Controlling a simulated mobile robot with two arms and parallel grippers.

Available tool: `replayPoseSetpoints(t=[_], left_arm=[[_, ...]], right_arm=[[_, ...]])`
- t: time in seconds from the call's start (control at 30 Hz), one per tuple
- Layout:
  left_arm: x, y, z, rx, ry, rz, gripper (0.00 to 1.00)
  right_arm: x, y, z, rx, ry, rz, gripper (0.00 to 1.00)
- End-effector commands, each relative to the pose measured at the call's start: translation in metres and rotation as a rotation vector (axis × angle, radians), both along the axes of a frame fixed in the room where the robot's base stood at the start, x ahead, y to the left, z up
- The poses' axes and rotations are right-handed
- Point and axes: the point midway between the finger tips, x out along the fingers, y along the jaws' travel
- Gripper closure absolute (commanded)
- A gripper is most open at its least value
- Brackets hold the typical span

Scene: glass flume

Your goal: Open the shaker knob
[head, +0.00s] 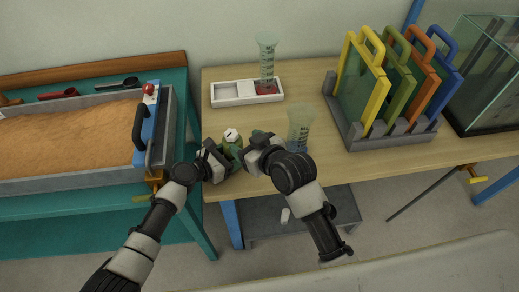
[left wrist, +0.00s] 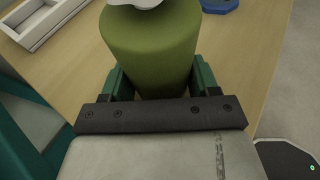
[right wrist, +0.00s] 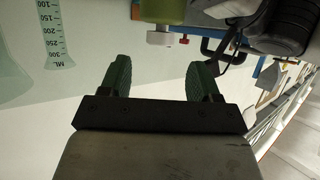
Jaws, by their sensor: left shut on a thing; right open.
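The shaker is a green cylinder (head: 233,151) with a white knob (head: 231,135) on top, near the front left corner of the wooden table. In the left wrist view the green body (left wrist: 152,45) fills the space between the fingers of my left gripper (left wrist: 162,78), which is shut on it. The white top is cut off by the upper edge there. My right gripper (right wrist: 162,78) is open and empty, right of the shaker in the head view (head: 256,139). In the right wrist view the white knob (right wrist: 159,38) shows beyond the fingers, not between them.
A graduated glass (head: 300,122) stands close right of my right gripper. A white tray (head: 232,102) holds another graduated glass (head: 267,55). A grey rack (head: 390,140) with coloured framed panels stands right. A sand flume (head: 70,135) is on the teal table at left.

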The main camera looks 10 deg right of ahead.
Motion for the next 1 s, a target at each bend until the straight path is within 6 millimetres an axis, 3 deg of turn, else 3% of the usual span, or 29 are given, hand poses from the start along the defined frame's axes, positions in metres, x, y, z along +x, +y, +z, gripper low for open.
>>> replayPoseSetpoints(t=[0.2,0.4,0.77,1.0], left_arm=[[0.0,0.0,0.0,-0.001,-0.001,0.0,0.53],[0.0,0.0,0.0,-0.001,-0.001,0.0,0.53],[0.0,0.0,0.0,-0.001,-0.001,0.0,0.53],[0.0,0.0,0.0,-0.001,-0.001,0.0,0.53]], right_arm=[[-0.033,-0.02,0.015,-0.001,0.0,0.0,0.37],[-0.046,-0.027,0.022,0.001,0.002,0.001,0.37],[-0.046,-0.028,0.022,0.0,0.002,0.003,0.37],[-0.031,-0.035,0.01,-0.034,0.04,0.123,0.37]])
